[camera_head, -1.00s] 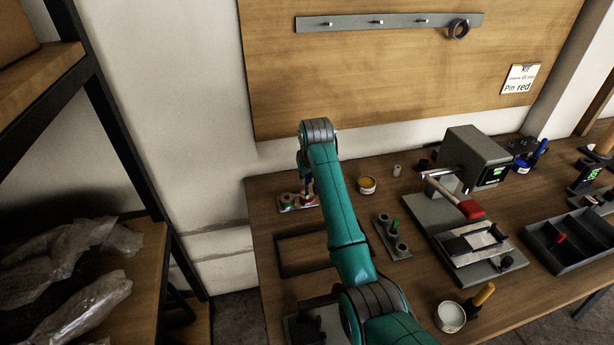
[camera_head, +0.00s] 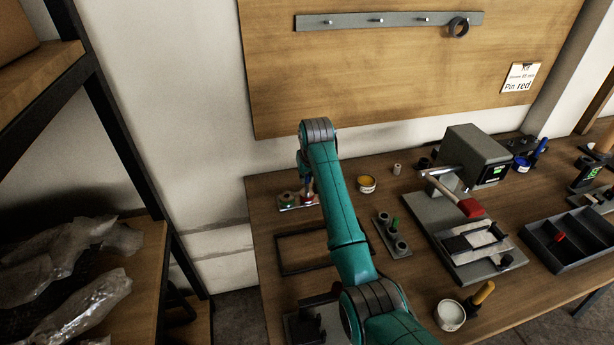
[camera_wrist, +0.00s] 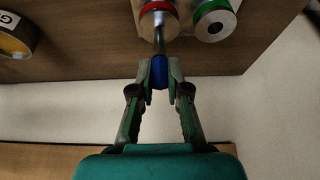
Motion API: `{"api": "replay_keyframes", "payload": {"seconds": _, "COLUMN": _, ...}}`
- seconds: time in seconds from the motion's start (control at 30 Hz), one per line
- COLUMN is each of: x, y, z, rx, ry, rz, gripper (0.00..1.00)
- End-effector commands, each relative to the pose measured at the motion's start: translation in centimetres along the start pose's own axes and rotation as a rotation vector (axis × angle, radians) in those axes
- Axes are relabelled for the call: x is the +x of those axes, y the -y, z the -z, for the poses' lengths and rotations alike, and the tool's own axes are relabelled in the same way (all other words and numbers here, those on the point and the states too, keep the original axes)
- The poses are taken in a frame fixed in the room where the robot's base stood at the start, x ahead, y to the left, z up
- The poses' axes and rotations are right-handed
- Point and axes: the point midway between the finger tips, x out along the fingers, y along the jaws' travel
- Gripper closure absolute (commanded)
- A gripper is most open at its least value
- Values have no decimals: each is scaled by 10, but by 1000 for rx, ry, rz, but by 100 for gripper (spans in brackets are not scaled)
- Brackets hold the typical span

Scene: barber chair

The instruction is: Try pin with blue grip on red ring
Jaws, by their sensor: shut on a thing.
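My gripper (camera_wrist: 159,72) is shut on the blue grip of a pin (camera_wrist: 159,79) in the wrist view. The pin's thin metal shaft (camera_wrist: 159,42) points away from the jaws toward the red ring (camera_wrist: 158,6), a metal-faced piece with a red band. The shaft overlaps the ring's face; I cannot tell whether its tip is inside the bore. A green-banded ring (camera_wrist: 214,18) with a dark central hole stands beside it on the right. In the head view the small ring stand (camera_head: 289,201) is at the back left of the table, partly hidden by my arm.
An empty dark frame (camera_head: 283,250) lies nearer.

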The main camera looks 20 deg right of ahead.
Motion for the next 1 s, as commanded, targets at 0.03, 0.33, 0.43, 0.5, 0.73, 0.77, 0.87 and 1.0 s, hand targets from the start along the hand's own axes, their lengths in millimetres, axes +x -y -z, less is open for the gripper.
{"api": "replay_keyframes", "payload": {"seconds": 0.03, "x": 1, "y": 0, "z": -1, "rx": 0, "ry": 2, "rz": 0, "gripper": 100}}
{"api": "replay_keyframes", "payload": {"seconds": 0.33, "x": -4, "y": 0, "z": 2, "rx": 0, "ry": 1, "rz": 0, "gripper": 100}}
{"api": "replay_keyframes", "payload": {"seconds": 0.43, "x": -11, "y": 0, "z": 5, "rx": 0, "ry": -1, "rz": 0, "gripper": 100}}
{"api": "replay_keyframes", "payload": {"seconds": 0.5, "x": -16, "y": 0, "z": 6, "rx": 0, "ry": 0, "rz": 0, "gripper": 100}}
{"api": "replay_keyframes", "payload": {"seconds": 0.73, "x": -30, "y": 0, "z": 13, "rx": 0, "ry": 0, "rz": 0, "gripper": 100}}
{"api": "replay_keyframes", "payload": {"seconds": 0.77, "x": -32, "y": 0, "z": 13, "rx": 0, "ry": 0, "rz": 0, "gripper": 100}}
{"api": "replay_keyframes", "payload": {"seconds": 0.87, "x": -38, "y": 0, "z": 16, "rx": 0, "ry": -1, "rz": 0, "gripper": 100}}
{"api": "replay_keyframes", "payload": {"seconds": 1.0, "x": -48, "y": 0, "z": 20, "rx": 0, "ry": -1, "rz": 0, "gripper": 100}}
